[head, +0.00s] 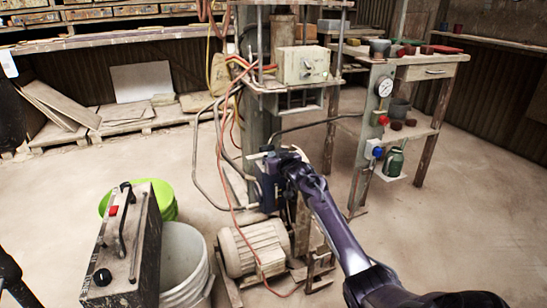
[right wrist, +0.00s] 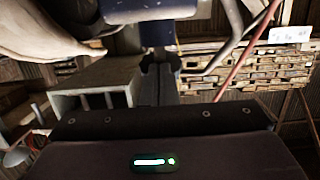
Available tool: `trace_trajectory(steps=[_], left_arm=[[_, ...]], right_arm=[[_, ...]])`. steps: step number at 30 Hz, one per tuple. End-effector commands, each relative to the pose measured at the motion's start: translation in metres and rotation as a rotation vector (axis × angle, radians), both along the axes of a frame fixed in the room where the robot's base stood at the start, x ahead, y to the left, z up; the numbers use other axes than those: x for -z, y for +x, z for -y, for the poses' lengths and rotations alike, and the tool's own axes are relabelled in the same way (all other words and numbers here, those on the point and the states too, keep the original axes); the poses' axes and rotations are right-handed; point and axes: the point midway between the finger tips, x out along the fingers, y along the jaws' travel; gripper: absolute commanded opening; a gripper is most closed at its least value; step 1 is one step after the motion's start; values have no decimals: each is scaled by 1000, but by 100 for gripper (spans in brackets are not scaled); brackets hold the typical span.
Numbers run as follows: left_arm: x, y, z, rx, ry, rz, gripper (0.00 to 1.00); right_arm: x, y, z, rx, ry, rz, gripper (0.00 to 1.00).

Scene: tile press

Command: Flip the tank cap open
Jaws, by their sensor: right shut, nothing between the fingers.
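My right gripper (head: 268,172) is beside the post of the press, just above the electric motor (head: 255,248). In the right wrist view its dark fingers (right wrist: 160,68) are shut, with nothing between them. Just beyond the fingertips is a dark blue block (right wrist: 156,36) with a pale grey rounded part (right wrist: 150,10) above it. I cannot tell for certain whether this is the tank cap or whether the fingers touch it. In the head view the gripper and wrist hide most of this spot. My left gripper is not in view.
A red hose (head: 236,190) and grey pipes run close by the gripper. A control box (head: 302,65) is above. A dark box with a handle (head: 122,250), a white bucket (head: 183,262) and a green bucket (head: 163,198) stand at left. Open floor lies at right.

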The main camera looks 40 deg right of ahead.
Motion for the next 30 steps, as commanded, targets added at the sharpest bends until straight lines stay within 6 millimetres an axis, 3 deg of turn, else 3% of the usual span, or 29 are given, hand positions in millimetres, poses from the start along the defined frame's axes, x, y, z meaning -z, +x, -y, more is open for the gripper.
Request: trace_trajectory(steps=[19, 30], left_arm=[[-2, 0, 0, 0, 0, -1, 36], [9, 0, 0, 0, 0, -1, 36]], right_arm=[[-15, 15, 4, 0, 1, -1, 0], [-20, 29, 9, 0, 0, 0, 0]])
